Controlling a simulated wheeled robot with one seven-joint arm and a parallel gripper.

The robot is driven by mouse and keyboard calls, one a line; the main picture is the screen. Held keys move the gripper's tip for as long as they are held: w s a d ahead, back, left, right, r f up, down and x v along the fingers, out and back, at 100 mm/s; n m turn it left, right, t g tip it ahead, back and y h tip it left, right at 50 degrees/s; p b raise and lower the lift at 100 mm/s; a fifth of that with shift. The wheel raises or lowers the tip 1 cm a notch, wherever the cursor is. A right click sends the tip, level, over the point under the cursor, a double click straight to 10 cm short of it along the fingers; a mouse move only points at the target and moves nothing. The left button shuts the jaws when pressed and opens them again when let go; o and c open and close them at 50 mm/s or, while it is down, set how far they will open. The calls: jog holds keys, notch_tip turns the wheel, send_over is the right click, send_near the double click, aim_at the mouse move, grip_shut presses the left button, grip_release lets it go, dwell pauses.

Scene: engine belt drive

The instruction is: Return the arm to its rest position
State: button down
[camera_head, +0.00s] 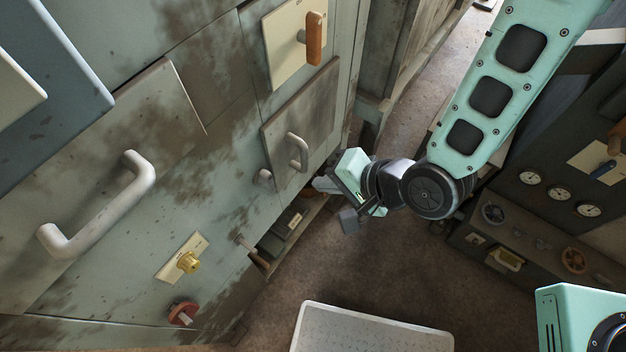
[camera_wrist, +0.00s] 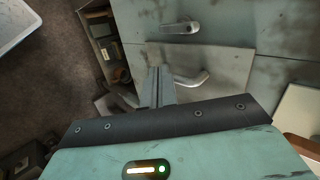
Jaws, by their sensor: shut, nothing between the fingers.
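My arm (camera_head: 497,85) reaches down from the upper right in the head view, bent at a dark round joint. My gripper (camera_head: 322,185) is at its end, beside the lower right part of the worn green cabinet (camera_head: 215,130). In the wrist view, my gripper (camera_wrist: 158,86) has its fingers together and holds nothing. The fingers point toward a small panel door (camera_head: 306,130) with a pale handle (camera_head: 297,151). The handle also shows in the wrist view (camera_wrist: 192,80), close to the fingertips. Whether they touch it I cannot tell.
A switch with an orange handle (camera_head: 315,38) sits above the small door. A large handle (camera_head: 100,205), a yellow knob (camera_head: 188,262) and a red knob (camera_head: 182,313) stick out at left. A white tray (camera_head: 370,333) lies below. A gauge console (camera_head: 560,200) stands at right.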

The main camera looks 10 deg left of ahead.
jog(key=shift+v, duration=0.95)
jog(key=s+d+r+n+g+h, duration=0.1)
jog(key=d+r+n+h, duration=0.3)
jog(key=d+r, duration=0.4)
jog(key=s+d+r+n+g+h, duration=0.1)
jog(key=s+d+r+n+h, duration=0.3)
jog(key=d+r, duration=0.5)
jog(key=n, duration=0.2)
jog(key=shift+d+n, duration=0.3)
jog(key=shift+f, duration=0.1)
